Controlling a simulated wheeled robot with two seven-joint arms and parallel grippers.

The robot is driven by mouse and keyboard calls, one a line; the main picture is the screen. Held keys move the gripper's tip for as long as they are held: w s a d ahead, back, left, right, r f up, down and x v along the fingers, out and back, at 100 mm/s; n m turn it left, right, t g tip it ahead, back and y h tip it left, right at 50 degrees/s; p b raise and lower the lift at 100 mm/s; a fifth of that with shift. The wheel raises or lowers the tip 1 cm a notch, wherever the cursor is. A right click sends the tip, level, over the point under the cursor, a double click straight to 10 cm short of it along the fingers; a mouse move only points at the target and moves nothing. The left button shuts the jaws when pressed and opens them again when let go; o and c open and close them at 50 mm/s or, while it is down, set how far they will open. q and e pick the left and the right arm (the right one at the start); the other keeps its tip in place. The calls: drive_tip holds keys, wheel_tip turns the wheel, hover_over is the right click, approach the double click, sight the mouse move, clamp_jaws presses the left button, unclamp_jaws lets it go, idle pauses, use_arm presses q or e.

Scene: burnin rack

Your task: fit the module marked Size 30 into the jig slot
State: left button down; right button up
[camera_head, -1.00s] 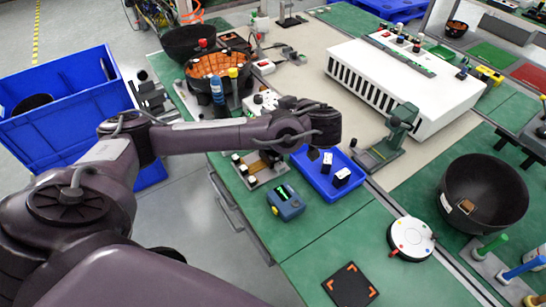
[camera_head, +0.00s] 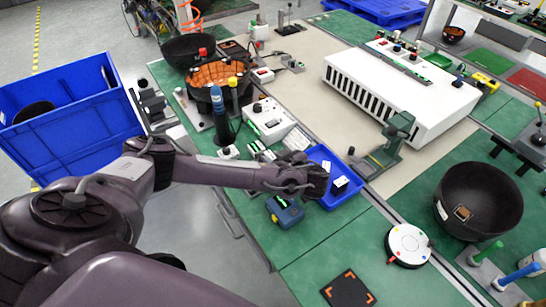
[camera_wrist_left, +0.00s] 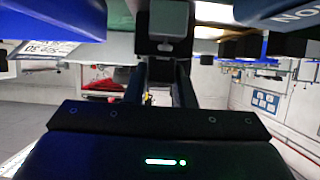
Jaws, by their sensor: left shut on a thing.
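My left gripper (camera_head: 316,182) is at the left side of the blue tray (camera_head: 352,202), with its fingers hidden under the wrist in the head view. In the left wrist view its two dark fingers (camera_wrist_left: 163,72) are shut on a dark block with a pale grey face (camera_wrist_left: 168,18); its marking cannot be read. A white label reading Size 30 (camera_wrist_left: 42,50) shows upside down at the left of that view. Two black-and-white modules (camera_head: 340,184) (camera_head: 326,166) show in the tray. The jig slot cannot be made out clearly; a low fixture (camera_head: 262,150) is partly behind my arm. My right gripper is out of view.
A blue-and-yellow device (camera_head: 285,211) stands close in front of my wrist. A green stand (camera_head: 392,138) and a long white unit (camera_head: 400,90) are behind the tray. A black bowl (camera_head: 478,200) and a white disc (camera_head: 409,245) are to the right. The green front surface (camera_head: 330,250) is mostly clear.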

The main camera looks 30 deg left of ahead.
use_arm(q)
drive_tip(key=shift+f, duration=0.2)
drive_tip(key=c, duration=1.3)
unclamp_jaws()
drive_tip(key=shift+o, duration=0.5)
drive_tip(key=shift+r, duration=0.15)
